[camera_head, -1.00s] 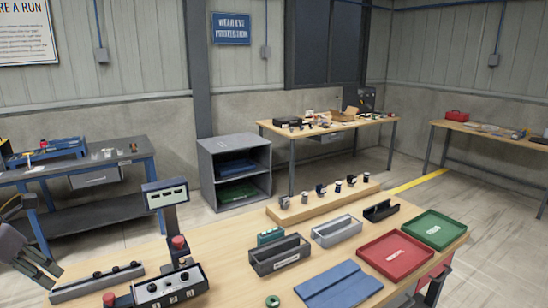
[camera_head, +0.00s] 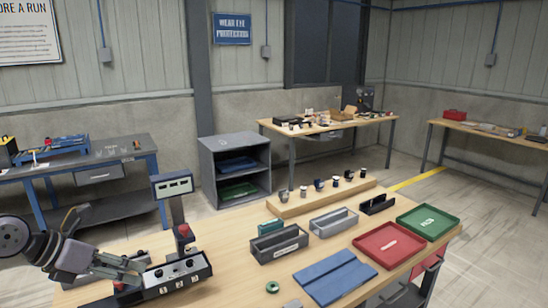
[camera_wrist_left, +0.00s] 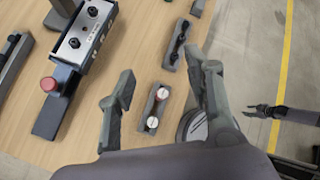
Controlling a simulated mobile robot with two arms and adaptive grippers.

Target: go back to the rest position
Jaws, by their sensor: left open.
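My left gripper (camera_head: 128,268) is in the head view at the lower left, beside the control box (camera_head: 172,274) and above the table's left end.
The wooden table (camera_head: 228,272) holds grey bins (camera_head: 279,246), a blue mat (camera_head: 336,278), a red tray (camera_head: 389,245) and a green tray (camera_head: 426,222). A display (camera_head: 172,186) and a red button (camera_head: 184,230) stand up near the left gripper. A blue-legged bench (camera_head: 110,173) is behind.

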